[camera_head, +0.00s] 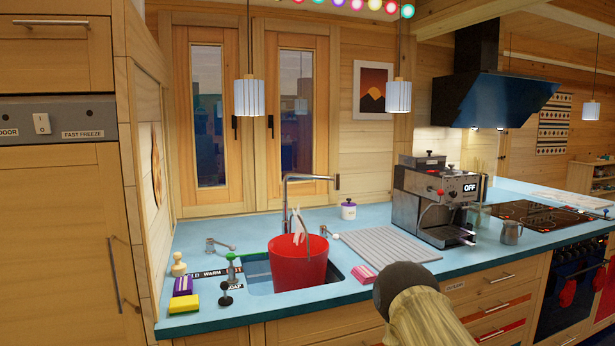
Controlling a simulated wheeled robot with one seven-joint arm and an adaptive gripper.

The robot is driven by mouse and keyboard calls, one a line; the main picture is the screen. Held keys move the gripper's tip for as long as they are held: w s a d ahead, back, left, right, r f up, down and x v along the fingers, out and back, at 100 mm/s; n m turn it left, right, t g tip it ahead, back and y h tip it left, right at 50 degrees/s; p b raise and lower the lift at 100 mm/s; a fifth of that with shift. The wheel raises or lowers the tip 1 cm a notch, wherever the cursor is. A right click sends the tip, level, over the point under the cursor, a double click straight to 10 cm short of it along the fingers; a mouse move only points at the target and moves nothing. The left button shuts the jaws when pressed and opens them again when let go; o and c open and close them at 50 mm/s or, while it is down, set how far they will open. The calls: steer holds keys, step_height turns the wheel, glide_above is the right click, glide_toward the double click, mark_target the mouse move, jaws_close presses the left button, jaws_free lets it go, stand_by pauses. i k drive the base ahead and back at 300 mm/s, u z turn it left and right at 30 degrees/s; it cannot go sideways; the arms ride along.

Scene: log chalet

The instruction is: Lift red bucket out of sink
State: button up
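The red bucket (298,265) stands upright in the sink (260,284), which is set into the blue counter near its front edge. The bucket's rim rises above the counter top, and its base is hidden inside the sink. A white pronged item (298,226) sticks up at the bucket's mouth; I cannot tell what it is. The tall metal tap (287,200) arches over the bucket from behind. I cannot make out my gripper in this view. A rounded dark end on a beige shaft rises from the bottom edge, right of the sink; I cannot tell what it is.
Left of the sink are a yellow sponge (184,304), a purple box (183,285) and a soap pump (226,293). A pink item (364,274) lies to its right, before a ribbed drainboard (392,245). An espresso machine (432,205) stands further right.

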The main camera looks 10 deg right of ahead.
mark_target(298, 260)
steer(key=z, duration=1.6)
steer(key=i, duration=1.65)
steer(key=u, duration=2.5)
